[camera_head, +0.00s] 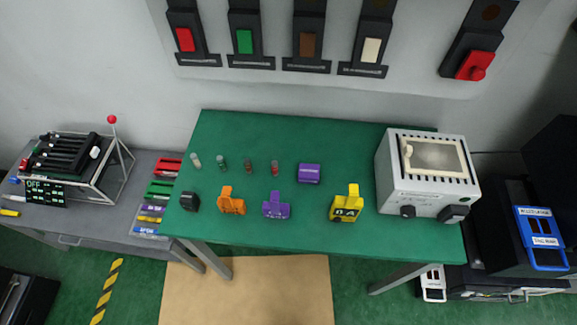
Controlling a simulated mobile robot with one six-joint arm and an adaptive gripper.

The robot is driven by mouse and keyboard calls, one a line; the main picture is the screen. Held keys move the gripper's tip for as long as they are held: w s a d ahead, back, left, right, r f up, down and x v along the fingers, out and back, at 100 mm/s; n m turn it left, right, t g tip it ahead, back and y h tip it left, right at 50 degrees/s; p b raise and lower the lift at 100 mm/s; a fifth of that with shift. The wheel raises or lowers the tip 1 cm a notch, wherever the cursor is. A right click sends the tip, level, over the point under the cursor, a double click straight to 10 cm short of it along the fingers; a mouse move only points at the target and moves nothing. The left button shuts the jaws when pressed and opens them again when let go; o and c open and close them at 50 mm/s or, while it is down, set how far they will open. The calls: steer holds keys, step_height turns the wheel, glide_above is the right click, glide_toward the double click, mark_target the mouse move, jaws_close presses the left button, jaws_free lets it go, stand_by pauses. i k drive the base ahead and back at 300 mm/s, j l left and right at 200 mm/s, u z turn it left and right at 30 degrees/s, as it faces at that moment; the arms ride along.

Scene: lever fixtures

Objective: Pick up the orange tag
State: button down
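The orange tag (231,201) is on the green tabletop (300,135), toward its front left. It lies between a small black object (190,201) on its left and a purple tag (276,206) on its right, apart from both. Nothing covers it. My gripper and arm do not show in this view.
A yellow tag (347,204) and a purple block (309,173) share the table with several small cylinders behind. A grey box (424,175) fills the right end. A grey bench (110,222) with a lever device stands left. Lever switches (307,46) hang on the wall.

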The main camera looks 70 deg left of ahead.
mark_target(226, 204)
steer(key=u, duration=3.2)
steer(key=z, duration=3.5)
steer(key=u, duration=3.5)
